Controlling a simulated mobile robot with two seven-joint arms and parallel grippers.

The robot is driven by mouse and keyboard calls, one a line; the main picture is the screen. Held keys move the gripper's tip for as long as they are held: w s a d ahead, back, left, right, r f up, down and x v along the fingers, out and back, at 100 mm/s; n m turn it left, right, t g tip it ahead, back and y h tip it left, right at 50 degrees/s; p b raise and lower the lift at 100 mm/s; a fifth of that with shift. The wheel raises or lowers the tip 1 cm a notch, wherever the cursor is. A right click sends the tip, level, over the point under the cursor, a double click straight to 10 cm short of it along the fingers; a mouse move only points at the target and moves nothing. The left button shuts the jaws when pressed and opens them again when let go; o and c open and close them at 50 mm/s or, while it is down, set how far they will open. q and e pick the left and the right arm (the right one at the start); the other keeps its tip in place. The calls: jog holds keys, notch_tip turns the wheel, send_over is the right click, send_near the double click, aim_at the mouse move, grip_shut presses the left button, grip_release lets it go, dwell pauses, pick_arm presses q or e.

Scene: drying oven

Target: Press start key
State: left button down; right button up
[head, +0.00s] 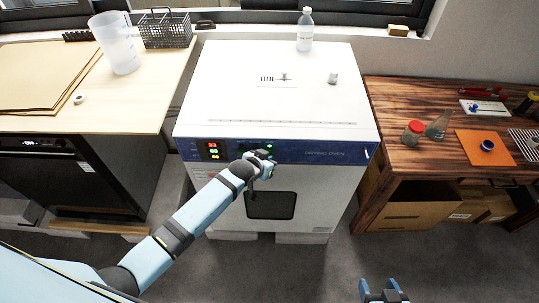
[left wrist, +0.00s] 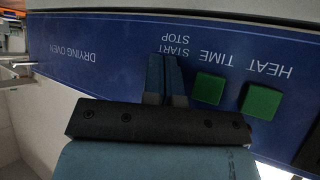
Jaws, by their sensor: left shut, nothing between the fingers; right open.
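The drying oven (head: 275,95) is a white box with a blue control strip along its front top edge. In the left wrist view the blue panel (left wrist: 110,55) appears upside down, with HEAT, TIME and START STOP labels. Green keys sit by TIME (left wrist: 209,88) and HEAT (left wrist: 262,101). The start key is hidden behind my left gripper (left wrist: 166,72), which is shut and empty, its fingertips at the START STOP label. I cannot tell if they touch the key. In the head view the left gripper (head: 264,157) is at the panel. My right gripper (head: 384,292) is open, low and away from the oven.
A bottle (head: 305,30) and a small grey piece (head: 333,78) stand on the oven. A light table (head: 150,100) with a beaker (head: 115,43) and basket (head: 166,29) is left. A wooden table (head: 400,165) with jars is right. The floor in front is clear.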

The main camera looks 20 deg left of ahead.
pick_arm(q)
jog(key=shift+w+a, duration=0.1)
jog(key=shift+w, duration=0.1)
jog(key=shift+s, duration=0.1)
jog(key=shift+s+d+p, duration=0.2)
jog(key=shift+s+p, duration=0.2)
jog(key=shift+s, duration=0.15)
jog(key=shift+s+d+p, duration=0.15)
jog(key=shift+s+p, duration=0.25)
jog(key=shift+s, duration=0.15)
jog(key=shift+s, duration=0.1)
jog(key=s+p, duration=0.1)
jog(key=s, duration=0.1)
jog(key=s+d+p, duration=0.1)
jog(key=s, duration=0.1)
jog(key=shift+s+d+p, duration=0.2)
jog(key=shift+s+p, duration=0.15)
jog(key=shift+p, duration=0.05)
